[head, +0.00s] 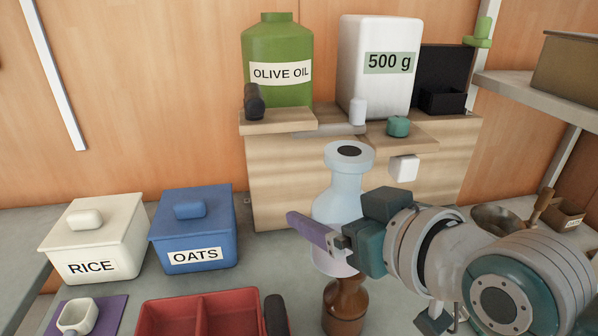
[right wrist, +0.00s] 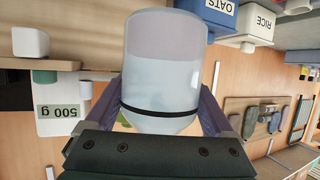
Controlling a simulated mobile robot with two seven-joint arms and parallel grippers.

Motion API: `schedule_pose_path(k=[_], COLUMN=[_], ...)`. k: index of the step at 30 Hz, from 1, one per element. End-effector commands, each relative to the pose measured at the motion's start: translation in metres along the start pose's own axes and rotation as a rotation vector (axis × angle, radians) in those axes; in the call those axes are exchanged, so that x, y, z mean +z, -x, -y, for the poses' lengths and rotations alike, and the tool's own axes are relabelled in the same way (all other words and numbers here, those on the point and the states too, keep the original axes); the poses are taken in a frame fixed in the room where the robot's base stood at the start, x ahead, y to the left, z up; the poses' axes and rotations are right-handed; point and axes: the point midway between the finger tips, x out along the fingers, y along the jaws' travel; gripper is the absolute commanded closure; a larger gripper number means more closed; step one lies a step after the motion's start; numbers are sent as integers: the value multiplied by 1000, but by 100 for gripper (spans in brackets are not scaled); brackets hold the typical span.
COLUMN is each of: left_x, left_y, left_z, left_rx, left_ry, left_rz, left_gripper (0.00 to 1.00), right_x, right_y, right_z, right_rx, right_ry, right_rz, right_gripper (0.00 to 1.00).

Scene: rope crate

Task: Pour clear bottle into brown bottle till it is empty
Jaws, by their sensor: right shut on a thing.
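The clear bottle (head: 345,185), pale blue and see-through with a dark mouth, stands upright in the middle of the head view. My right gripper (head: 322,238) is shut around its body; one purple finger shows in front of it. In the right wrist view the bottle (right wrist: 165,75) sits between both fingers, upside down in the picture, with a greyer band towards its base. The brown bottle (head: 346,305) stands upright just below and in front of the clear one in the head view. The two overlap there, so I cannot tell their gap. My left gripper is not in view.
A red divided tray (head: 200,297) lies at the front, with a dark rounded object (head: 277,315) beside it. RICE (head: 95,235) and OATS (head: 193,230) boxes stand left. Behind is a wooden stand (head: 285,160) with an olive oil container (head: 277,50) and white 500 g container (head: 380,30).

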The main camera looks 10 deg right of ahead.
Motion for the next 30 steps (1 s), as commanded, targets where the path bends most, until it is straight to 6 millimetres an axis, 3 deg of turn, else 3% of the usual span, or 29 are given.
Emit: schedule_pose_path(k=[13, 16, 23, 26, 30], left_x=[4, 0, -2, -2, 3], left_y=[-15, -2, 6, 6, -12], left_z=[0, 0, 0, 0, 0], left_rx=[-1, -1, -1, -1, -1], left_ry=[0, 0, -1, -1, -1], left_rz=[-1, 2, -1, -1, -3], left_gripper=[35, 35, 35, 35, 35], right_x=[27, 21, 21, 22, 31], right_y=[-11, -6, -2, 0, -2], right_z=[1, 10, 30, 39, 49], right_rx=[-5, -47, -140, -180, -257], right_ry=[-11, -113, -338, -434, -620], right_rz=[0, 24, 73, 93, 133], right_gripper=[86, 86, 86, 86, 86])
